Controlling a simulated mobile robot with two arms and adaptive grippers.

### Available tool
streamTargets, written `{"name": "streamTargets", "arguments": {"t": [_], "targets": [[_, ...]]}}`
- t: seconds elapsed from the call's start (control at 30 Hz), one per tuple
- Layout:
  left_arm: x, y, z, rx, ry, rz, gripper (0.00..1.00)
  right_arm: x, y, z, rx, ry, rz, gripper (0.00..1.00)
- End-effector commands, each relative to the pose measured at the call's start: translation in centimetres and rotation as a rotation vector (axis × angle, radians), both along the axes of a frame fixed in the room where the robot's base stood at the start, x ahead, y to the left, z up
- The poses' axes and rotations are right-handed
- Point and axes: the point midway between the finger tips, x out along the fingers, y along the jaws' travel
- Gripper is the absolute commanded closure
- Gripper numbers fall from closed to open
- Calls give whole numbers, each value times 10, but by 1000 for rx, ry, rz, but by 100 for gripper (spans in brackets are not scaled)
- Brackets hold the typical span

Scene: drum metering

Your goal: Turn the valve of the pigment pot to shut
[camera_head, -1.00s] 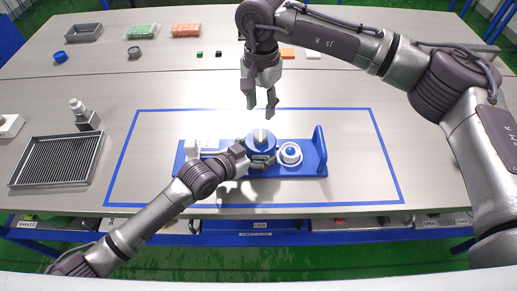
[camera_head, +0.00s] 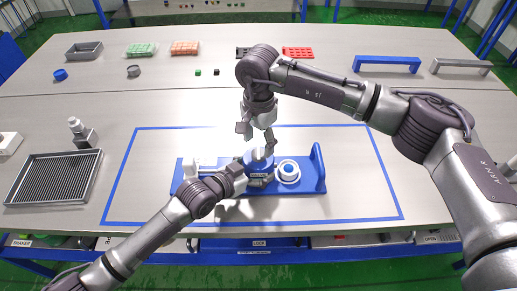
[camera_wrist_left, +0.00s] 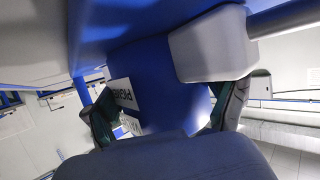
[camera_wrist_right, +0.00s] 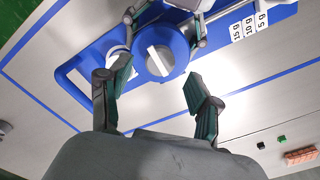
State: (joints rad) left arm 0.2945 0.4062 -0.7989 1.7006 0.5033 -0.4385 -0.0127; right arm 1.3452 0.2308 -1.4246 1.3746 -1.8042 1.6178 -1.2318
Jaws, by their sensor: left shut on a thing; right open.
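The blue pigment pot (camera_head: 262,158) stands on the blue stand (camera_head: 308,184), inside the taped area. A label reading "PIGME…" shows on the pot (camera_wrist_left: 165,100) in the left wrist view. A pale bar-shaped valve handle (camera_wrist_right: 159,60) crosses the round blue top in the right wrist view. My left gripper (camera_head: 246,170) is shut on the pot's side, low at the stand. My right gripper (camera_head: 258,138) is open above the pot; in its wrist view its fingers (camera_wrist_right: 158,90) are spread, with the handle between and beyond them, apparently not touching.
A white ring-topped cup (camera_head: 288,171) sits right of the pot on the stand, near an upright blue end handle (camera_head: 318,166). Weight labels (camera_wrist_right: 248,27) line the stand. A ribbed grey tray (camera_head: 52,180) lies left. Clear tabletop surrounds the stand inside the blue tape.

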Motion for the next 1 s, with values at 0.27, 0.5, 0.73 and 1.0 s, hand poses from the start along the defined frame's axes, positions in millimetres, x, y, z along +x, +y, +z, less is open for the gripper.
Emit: {"name": "streamTargets", "arguments": {"t": [0.27,0.5,0.73,1.0], "targets": [[0,0,0,1,0,1,83,0,0,-32,-1,1,-1,37],[0,0,0,1,0,1,83,0,0,-36,0,-1,0,37],[0,0,0,1,0,1,83,0,0,-36,-1,-1,0,59],[0,0,0,1,0,1,83,0,0,-36,0,0,0,97]]}}
